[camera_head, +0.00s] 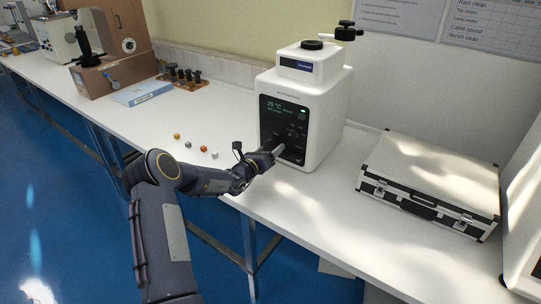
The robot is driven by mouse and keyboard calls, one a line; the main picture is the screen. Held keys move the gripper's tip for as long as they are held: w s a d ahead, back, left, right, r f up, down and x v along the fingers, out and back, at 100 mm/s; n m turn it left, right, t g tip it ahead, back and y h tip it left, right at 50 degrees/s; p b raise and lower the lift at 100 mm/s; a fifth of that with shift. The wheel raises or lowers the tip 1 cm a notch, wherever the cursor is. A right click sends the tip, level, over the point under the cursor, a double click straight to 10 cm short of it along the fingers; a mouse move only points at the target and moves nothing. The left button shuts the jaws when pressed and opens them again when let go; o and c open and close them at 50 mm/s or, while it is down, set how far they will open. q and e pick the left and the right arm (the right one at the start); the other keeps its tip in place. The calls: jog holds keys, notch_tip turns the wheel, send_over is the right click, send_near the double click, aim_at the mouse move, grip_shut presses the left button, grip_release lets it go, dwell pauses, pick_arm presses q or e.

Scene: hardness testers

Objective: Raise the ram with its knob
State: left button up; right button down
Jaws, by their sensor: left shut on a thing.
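A white hardness tester (317,115) stands upright on the bench, with a black front panel (284,118) and a lit display. My left gripper (278,151) is at the lower part of this panel, shut on a small knob there that its fingers mostly hide. A round black cap (312,44) sits on top of the tester, and a black fitting (345,31) sticks up behind it. I cannot make out the ram. My right gripper is out of view.
Several small coloured balls (203,149) lie on the white bench (130,118) left of the tester. A silver case (432,180) with black edges lies to the right.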

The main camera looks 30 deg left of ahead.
pick_arm(q)
jog(key=m+b, duration=0.3)
jog(key=b, duration=0.2)
jog(key=m+b, duration=0.3)
jog(key=b, duration=0.1)
jog(key=f+m+b, duration=0.1)
jog(key=m+b, duration=0.3)
jog(key=b, duration=0.1)
jog(key=shift+b, duration=0.35)
jog(key=m+b, duration=1)
jog(key=b, duration=0.5)
jog(key=shift+r, duration=0.2)
jog(key=shift+r+m+b, duration=0.2)
jog(key=shift+m+b, duration=1.35)
jog(key=shift+m, duration=0.05)
jog(key=o, duration=1)
jog(key=shift+c, duration=0.2)
jog(key=shift+r, duration=0.1)
